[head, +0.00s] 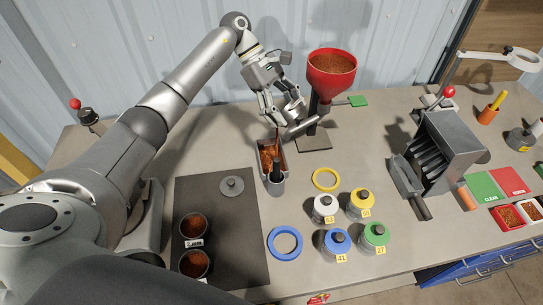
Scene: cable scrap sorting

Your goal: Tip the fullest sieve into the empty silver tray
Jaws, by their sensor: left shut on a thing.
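My left gripper (283,103) is over the back middle of the table, left of the red funnel. It is shut on a grey thing, mostly hidden by the fingers; I cannot tell its shape. An orange-brown streak shows below the fingers, above a narrow silver tray (284,158). The tray has copper-coloured bits in it. Two dark round containers of reddish granules, which look like sieves, stand on a black mat: a rear one (193,225) and a front one (194,264). Which is fuller is unclear. My right gripper is out of view.
A red funnel (331,78) of granules stands close right of my gripper. A grey cup (275,185) is at the tray's front. Several lidded jars (337,241), a blue ring (285,243) and a yellow ring (326,179) lie ahead. A grey slotted machine (447,140) stands right.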

